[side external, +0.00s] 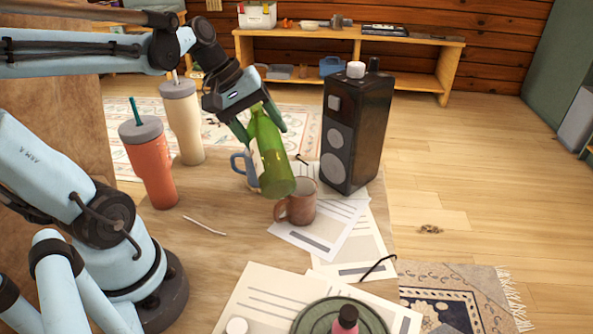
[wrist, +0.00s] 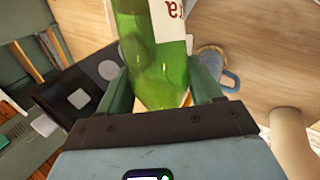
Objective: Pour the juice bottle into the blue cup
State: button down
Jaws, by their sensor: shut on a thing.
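My gripper (side external: 266,136) is shut on a green bottle (side external: 272,165) with a pale label. The bottle is tilted, its wide end down and to the right, above the table and near a brown mug (side external: 301,202). In the wrist view, the bottle (wrist: 160,75) sits between both fingers (wrist: 160,88). Its neck is not clearly visible. The blue cup (side external: 239,164), with a handle at its left, stands upright behind the bottle, which partly hides it. In the wrist view, the blue cup (wrist: 231,80) is right of the bottle and partly covered by a finger.
An orange tumbler (side external: 150,170) and a cream tumbler (side external: 184,125) stand left of the cup. A black speaker (side external: 356,130) stands to the right. Papers (side external: 335,225), glasses (side external: 378,266) and a green tray (side external: 305,318) lie toward the front. Bare table (side external: 215,260) lies at front left.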

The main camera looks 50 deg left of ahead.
aim_at(265, 114)
jog(key=shift+r+t+y, duration=0.4)
jog(key=shift+r+y, duration=0.3)
jog(key=shift+r, duration=0.1)
jog(key=shift+w+a+r+m+t+y, duration=0.1)
jog(key=shift+a+r+m+t+y, duration=0.15)
jog(key=shift+r+y, duration=0.45)
jog(key=shift+a+r+m+t+y, duration=0.1)
jog(key=shift+r+m+t+y, duration=0.2)
jog(key=shift+r+y, duration=0.35)
jog(key=shift+w+a+r+m+t+y, duration=0.1)
jog(key=shift+a+r+m+t+y, duration=0.15)
jog(key=shift+y, duration=0.3)
jog(key=shift+w+a+r+t+y, duration=0.1)
jog(key=shift+r+y, duration=0.2)
jog(key=shift+y, duration=0.2)
jog(key=shift+w+a+r+m+t+y, duration=0.1)
jog(key=shift+a+r+m+t+y, duration=0.15)
jog(key=shift+y, duration=0.25)
jog(key=shift+w+a+r+m+t+y, duration=0.15)
jog(key=shift+a+t+y, duration=0.15)
jog(key=shift+y, duration=0.2)
jog(key=shift+s, duration=0.1)
jog(key=shift+r+m+t+y, duration=0.35)
jog(key=shift+r+t+y, duration=0.25)
jog(key=shift+r+y, duration=0.65)
jog(key=shift+r+m+t+y, duration=0.35)
jog(key=shift+r+t+y, duration=0.25)
jog(key=shift+r, duration=1.1)
